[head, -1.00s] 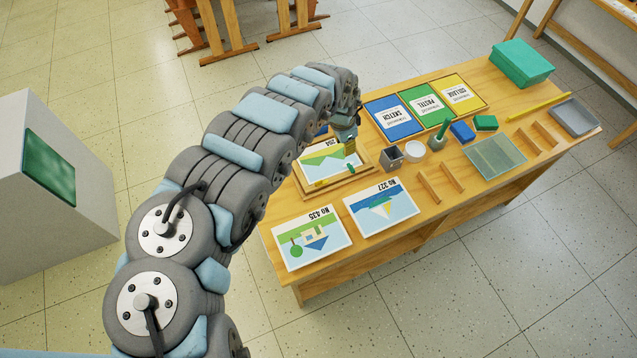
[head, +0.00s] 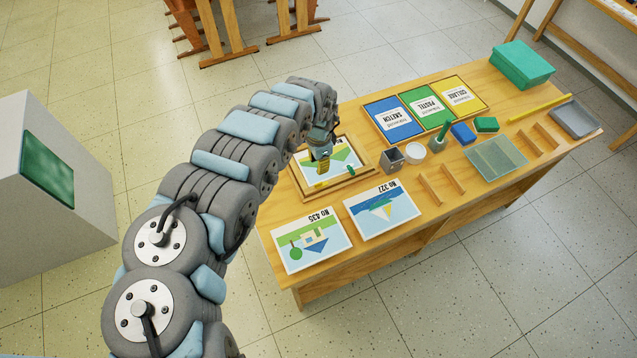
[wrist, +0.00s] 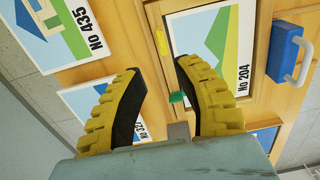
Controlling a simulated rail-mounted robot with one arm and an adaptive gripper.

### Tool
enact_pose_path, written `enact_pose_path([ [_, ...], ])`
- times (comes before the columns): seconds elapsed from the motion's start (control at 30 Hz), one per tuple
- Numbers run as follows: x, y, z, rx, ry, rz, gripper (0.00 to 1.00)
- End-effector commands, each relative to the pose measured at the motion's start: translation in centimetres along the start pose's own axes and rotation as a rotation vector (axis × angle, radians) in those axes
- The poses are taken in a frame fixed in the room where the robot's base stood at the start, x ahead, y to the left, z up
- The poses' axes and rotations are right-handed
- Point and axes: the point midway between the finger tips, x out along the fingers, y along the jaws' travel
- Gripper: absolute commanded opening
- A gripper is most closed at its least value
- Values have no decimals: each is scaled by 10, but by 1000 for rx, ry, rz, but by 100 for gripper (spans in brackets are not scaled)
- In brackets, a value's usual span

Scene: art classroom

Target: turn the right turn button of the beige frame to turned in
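The beige frame (head: 365,164) lies flat on the table around a picture marked No 204; it also shows in the wrist view (wrist: 255,75). Two turn buttons sit along its front side. The right one is green (head: 351,170) and lies across the rail's inner edge in the wrist view (wrist: 177,97). The left one is yellow (head: 322,184) and lies along the rail in the wrist view (wrist: 161,42). My gripper (head: 322,166) is above the frame and hides part of it. Its yellow fingers (wrist: 159,70) are apart and empty, with the green button showing between them, apparently untouched.
Pictures No 435 (head: 312,240) and No 327 (head: 382,208) lie in front of the frame. A grey box (head: 391,160) and white round container (head: 414,150) stand to its right. A blue handled block (wrist: 285,52) stands beyond the frame. Coloured panels (head: 395,118) lie behind.

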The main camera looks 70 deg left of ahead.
Motion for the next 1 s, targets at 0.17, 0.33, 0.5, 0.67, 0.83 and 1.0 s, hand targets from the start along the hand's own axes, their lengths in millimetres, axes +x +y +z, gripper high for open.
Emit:
enact_pose_path([
  [0.17, 17, 1, -2, -1, 4, 2, 33],
  [0.33, 32, 2, -1, 0, 2, 4, 33],
  [0.5, 45, 1, -1, 0, 3, 3, 33],
  [0.67, 59, 2, -2, 1, 2, 4, 33],
  [0.83, 73, 0, -2, -1, 4, 0, 33],
  [1.0, 90, 2, -1, 0, 2, 3, 33],
])
